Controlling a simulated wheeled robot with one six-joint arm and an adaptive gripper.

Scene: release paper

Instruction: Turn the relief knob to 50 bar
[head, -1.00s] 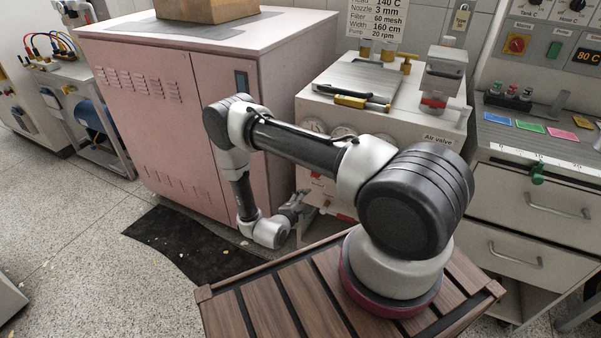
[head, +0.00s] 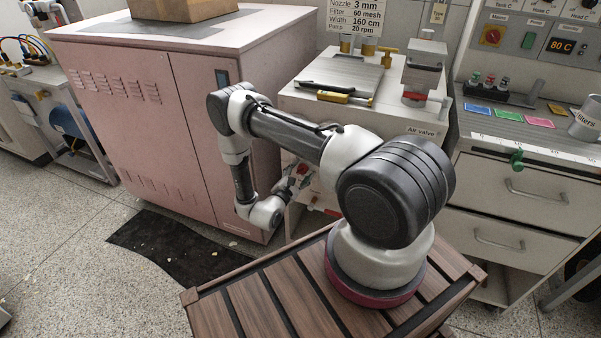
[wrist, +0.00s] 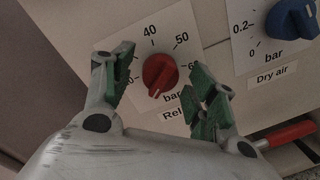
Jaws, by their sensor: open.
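The red relief knob (wrist: 160,74) sits on a white dial plate in the wrist view, with 40 above it and 50 to its upper right. A small pale mark shows at its lower left edge; its exact reading is unclear. The label below is partly covered and starts with "Rel". My gripper (wrist: 162,60) is open, with one green-padded finger left of the knob and the other to its right. A gap shows between each finger and the knob. In the head view my gripper (head: 297,180) is low at the front of the white machine (head: 310,110).
A blue dry air knob (wrist: 293,20) is at the upper right of the wrist view. A red-handled part (wrist: 285,135) lies below right. In the head view a pink cabinet (head: 150,130) stands left of my arm, and grey drawers (head: 520,195) stand right.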

